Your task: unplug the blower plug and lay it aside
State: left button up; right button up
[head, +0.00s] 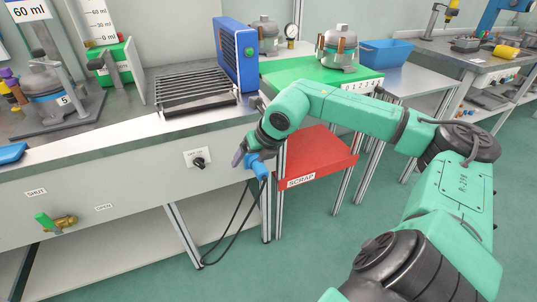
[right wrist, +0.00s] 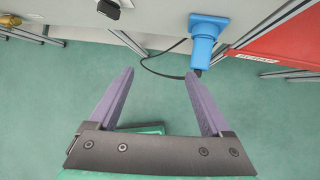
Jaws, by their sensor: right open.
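The blue blower plug (head: 260,170) sits in a blue socket on the bench's front panel, with a dark cable hanging from it in a loop. In the right wrist view the plug (right wrist: 202,52) points downward below the socket (right wrist: 208,24), beyond my fingers and nearer the right one. My right gripper (head: 240,158) is just left of the plug in the head view and partly overlaps it there. In the right wrist view my right gripper (right wrist: 160,76) is open, with nothing between its purple fingers. My left gripper is not in view.
A blue blower (head: 236,55) stands on the bench beside a dark grille (head: 193,92). A rotary switch (head: 199,161) is left of the plug. A red scrap tray (head: 318,160) is close on the right. Green floor is open below.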

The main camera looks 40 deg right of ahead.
aim_at(266, 178)
jog(key=s+d+r+h, duration=0.1)
jog(key=s+d+h, duration=0.15)
jog(key=d, duration=0.25)
jog(key=shift+g, duration=0.4)
jog(key=x, duration=1)
jog(key=w+x, duration=0.1)
jog(key=x, duration=0.4)
jog(key=shift+r, duration=0.2)
grip_shut()
jog(key=shift+s, duration=0.15)
jog(key=shift+s+f, duration=0.1)
jog(key=shift+s, duration=0.05)
jog(key=shift+s+a+r, duration=0.1)
jog(key=shift+s+r, duration=0.1)
jog(key=shift+s, duration=0.25)
jog(key=shift+s+a+p, duration=0.1)
jog(key=shift+s+a, duration=0.15)
jog(key=shift+s, duration=0.35)
jog(key=shift+s+a+p, duration=0.15)
jog(key=shift+s+a, duration=0.05)
jog(key=shift+s, duration=0.45)
jog(key=shift+s+a+p, duration=0.1)
jog(key=shift+s+a, duration=0.15)
jog(key=shift+s, duration=0.35)
